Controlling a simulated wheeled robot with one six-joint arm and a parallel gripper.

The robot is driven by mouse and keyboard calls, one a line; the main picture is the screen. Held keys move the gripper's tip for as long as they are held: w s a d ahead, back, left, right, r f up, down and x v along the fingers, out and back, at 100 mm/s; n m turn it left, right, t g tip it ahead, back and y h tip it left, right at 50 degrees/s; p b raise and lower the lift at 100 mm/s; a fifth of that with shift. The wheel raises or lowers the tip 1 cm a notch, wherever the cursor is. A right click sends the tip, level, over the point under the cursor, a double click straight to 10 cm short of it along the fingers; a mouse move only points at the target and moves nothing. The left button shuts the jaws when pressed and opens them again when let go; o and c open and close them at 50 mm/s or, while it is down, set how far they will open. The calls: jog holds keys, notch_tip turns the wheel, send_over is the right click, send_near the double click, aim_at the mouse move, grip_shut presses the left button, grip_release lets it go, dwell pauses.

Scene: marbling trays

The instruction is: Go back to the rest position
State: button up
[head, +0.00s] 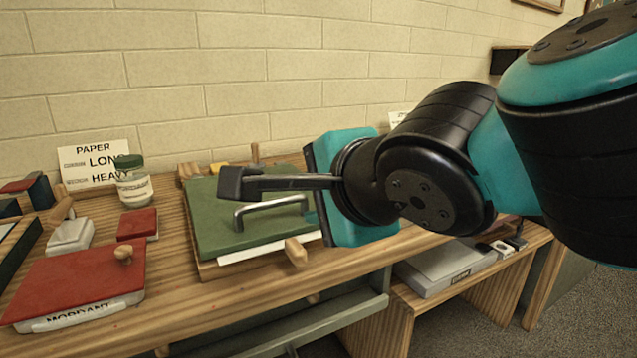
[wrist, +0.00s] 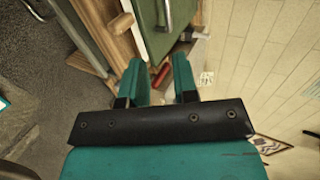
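My gripper (wrist: 158,66) shows in the wrist view with its two teal fingers apart and nothing between them. In the head view my arm reaches in from the right, and the gripper's teal body (head: 362,235) is above the bench, right of a green board (head: 215,217) with a metal handle (head: 270,210). The fingertips cannot be made out in the head view. A dark bar of mine crosses in front of the green board there. The board's green surface and handle also show at the top of the wrist view.
The wooden bench (head: 225,302) also holds a red-topped box marked "MORDANT" (head: 80,282), a small red block (head: 138,224), a green-lidded jar (head: 133,185) and a paper sign (head: 93,163). A brick wall stands behind. A grey flat case (head: 450,268) lies on a lower shelf at right.

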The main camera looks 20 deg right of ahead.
dwell(0.3)
jog(key=s+d+f+n+g+y, duration=0.1)
jog(key=s+f+n+g, duration=0.45)
jog(key=n, duration=0.65)
jog(key=s+d+f+n+g+y, duration=0.1)
jog(key=s+f+n+g+y, duration=0.1)
jog(key=s+f+n+g, duration=0.65)
jog(key=w+r+n+t+p, duration=0.2)
jog(key=w+r+n+p, duration=0.1)
jog(key=r+p, duration=1.4)
notch_tip(320, 180, up, 3)
jog(key=shift+r, duration=0.15)
